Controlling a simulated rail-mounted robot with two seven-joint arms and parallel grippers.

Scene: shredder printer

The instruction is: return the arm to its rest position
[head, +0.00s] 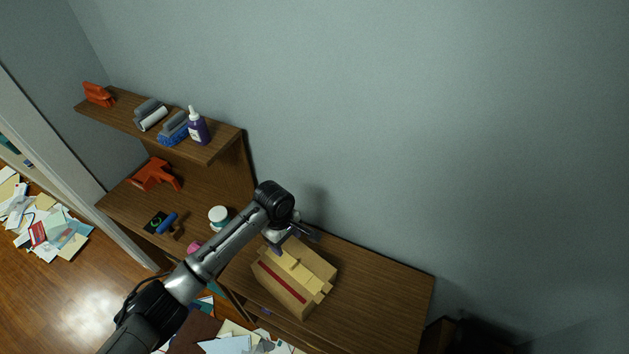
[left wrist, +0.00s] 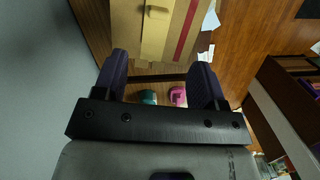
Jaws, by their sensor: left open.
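My left arm comes in from the lower left of the head view and reaches over the wooden desk. My left gripper (head: 293,238) is at the far edge of a tan box with a red stripe (head: 283,283). In the left wrist view, the two dark fingers of the gripper (left wrist: 160,68) are spread apart with nothing held between them. The tan box (left wrist: 150,35) shows beyond the fingertips there. The head view does not settle whether the gripper touches the box. My right gripper is in neither view.
The desk (head: 390,295) is bare right of the box. A shelf (head: 215,148) on the left bears a purple bottle (head: 198,128) and other items. A white jar (head: 218,215) and an orange tool (head: 155,175) stand below it. Papers (head: 40,220) litter the floor. A wall rises behind.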

